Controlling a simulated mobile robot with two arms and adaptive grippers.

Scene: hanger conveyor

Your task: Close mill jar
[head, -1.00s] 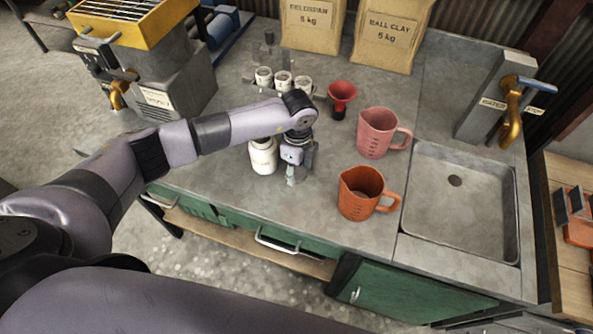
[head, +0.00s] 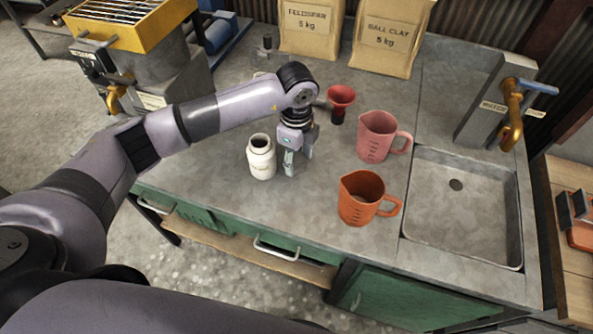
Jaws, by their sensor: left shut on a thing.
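The white mill jar (head: 261,163) stands upright on the grey worktop. Its round mouth is dark and open, with no lid on it. My left gripper (head: 297,164) points down just to the right of the jar, its fingers close to the jar's side. Whether it touches the jar I cannot tell. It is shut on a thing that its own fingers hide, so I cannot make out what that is. No lid can be made out on the worktop. My right gripper is out of view.
A red funnel (head: 340,104), a pink jug (head: 375,137) and an orange jug (head: 358,205) stand right of my gripper. A sink (head: 464,210) lies further right. Paper sacks (head: 389,38) stand at the back. The worktop in front of the jar is clear.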

